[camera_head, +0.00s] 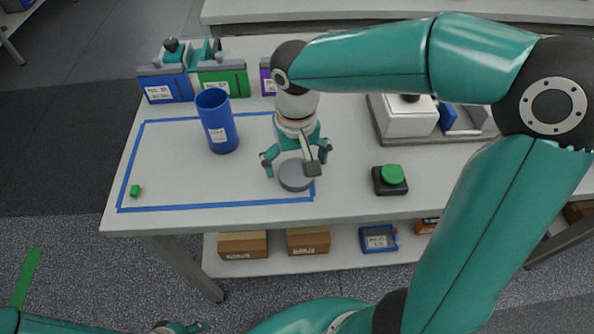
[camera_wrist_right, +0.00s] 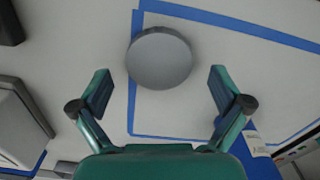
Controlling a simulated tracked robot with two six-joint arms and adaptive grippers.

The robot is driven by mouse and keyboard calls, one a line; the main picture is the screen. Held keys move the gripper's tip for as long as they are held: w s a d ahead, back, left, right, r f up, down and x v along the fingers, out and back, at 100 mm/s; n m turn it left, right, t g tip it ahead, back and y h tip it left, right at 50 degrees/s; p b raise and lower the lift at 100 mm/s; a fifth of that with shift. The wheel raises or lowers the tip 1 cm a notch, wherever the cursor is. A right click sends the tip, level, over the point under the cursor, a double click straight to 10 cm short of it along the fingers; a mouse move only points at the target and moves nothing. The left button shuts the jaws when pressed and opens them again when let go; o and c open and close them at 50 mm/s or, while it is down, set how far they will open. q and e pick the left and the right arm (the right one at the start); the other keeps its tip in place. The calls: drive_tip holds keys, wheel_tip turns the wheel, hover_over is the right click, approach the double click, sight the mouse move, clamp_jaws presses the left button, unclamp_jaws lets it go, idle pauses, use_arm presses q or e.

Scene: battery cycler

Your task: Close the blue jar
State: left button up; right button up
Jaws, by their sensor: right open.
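The blue jar (camera_head: 217,122) stands upright and open on the table, inside the blue tape outline. A grey round lid (camera_head: 295,174) lies flat at the outline's right front corner; it also shows in the right wrist view (camera_wrist_right: 159,58). My right gripper (camera_head: 293,165) is open and points down over the lid, with its fingers spread on either side and nothing between them. In the right wrist view its fingertips (camera_wrist_right: 160,84) appear apart from the lid. A part of the jar (camera_wrist_right: 254,143) shows behind the right finger there. My left gripper (camera_head: 180,327) is barely in view at the bottom edge.
A small green cube (camera_head: 135,190) lies at the outline's left. Blue (camera_head: 165,85) and green (camera_head: 223,79) bins stand at the back left. A black box with a green button (camera_head: 390,179) sits right of the lid. A white device (camera_head: 408,117) stands behind it.

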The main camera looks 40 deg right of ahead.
sight(296, 173)
wheel_tip(296, 173, down, 2)
drive_tip(key=shift+f, duration=0.15)
drive_tip(key=c, duration=0.8)
drive_tip(key=shift+o, duration=0.2)
wheel_tip(296, 173, up, 20)
drive_tip(key=p, duration=0.2)
idle(0.4)
